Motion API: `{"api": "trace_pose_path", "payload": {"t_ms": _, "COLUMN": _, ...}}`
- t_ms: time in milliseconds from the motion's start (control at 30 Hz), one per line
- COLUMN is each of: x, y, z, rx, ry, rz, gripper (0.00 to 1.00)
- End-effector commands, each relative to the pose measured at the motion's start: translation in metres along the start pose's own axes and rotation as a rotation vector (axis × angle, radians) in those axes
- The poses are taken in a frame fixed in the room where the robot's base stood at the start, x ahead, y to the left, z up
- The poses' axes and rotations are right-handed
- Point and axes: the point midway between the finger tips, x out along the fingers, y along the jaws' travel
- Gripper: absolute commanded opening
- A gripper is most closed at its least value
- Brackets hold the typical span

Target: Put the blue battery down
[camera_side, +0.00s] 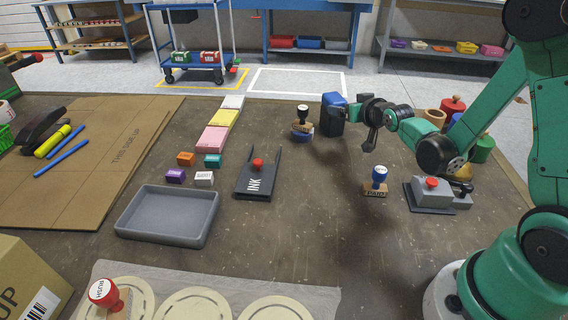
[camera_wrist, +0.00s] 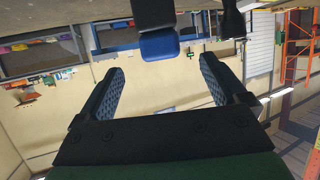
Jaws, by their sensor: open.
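The blue battery (camera_side: 333,113), a block with a blue top and a dark body, stands upright on the brown table at the back, right of centre. In the wrist view, which looks upside down, the battery (camera_wrist: 160,46) hangs from the top edge, beyond my fingertips and roughly midway between them. My gripper (camera_side: 352,112) is just right of the battery in the side view, level and pointing at it. In the wrist view my gripper (camera_wrist: 161,68) has its two fingers wide apart with nothing between them. The fingertips are partly hidden in the side view.
A dark-handled stamp (camera_side: 302,122) stands just left of the battery. A blue PAID stamp (camera_side: 377,180) and a grey device with a red knob (camera_side: 432,194) stand nearer. Several coloured containers (camera_side: 452,106) sit behind my arm. The table around the ink pad (camera_side: 257,183) is partly clear.

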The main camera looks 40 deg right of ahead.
Motion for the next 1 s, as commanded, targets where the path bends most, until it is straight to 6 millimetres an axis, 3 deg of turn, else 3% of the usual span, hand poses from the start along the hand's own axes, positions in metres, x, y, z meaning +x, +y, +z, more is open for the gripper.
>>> {"api": "trace_pose_path", "payload": {"t_ms": 100, "x": -0.017, "y": 0.000, "z": -0.001, "rx": 0.000, "ry": 0.000, "rz": 0.000, "gripper": 0.92}}
{"api": "trace_pose_path", "payload": {"t_ms": 333, "x": -0.033, "y": -0.003, "z": -0.001, "rx": -0.003, "ry": -0.009, "rz": -0.006, "gripper": 0.92}}
{"api": "trace_pose_path", "payload": {"t_ms": 533, "x": -0.055, "y": -0.031, "z": -0.009, "rx": -0.040, "ry": -0.122, "rz": -0.073, "gripper": 0.92}}
{"api": "trace_pose_path", "payload": {"t_ms": 800, "x": -0.128, "y": -0.077, "z": -0.001, "rx": -0.151, "ry": -0.379, "rz": -0.218, "gripper": 0.92}}
{"api": "trace_pose_path", "payload": {"t_ms": 1000, "x": -0.173, "y": -0.088, "z": 0.015, "rx": -0.222, "ry": -0.509, "rz": -0.289, "gripper": 0.92}}
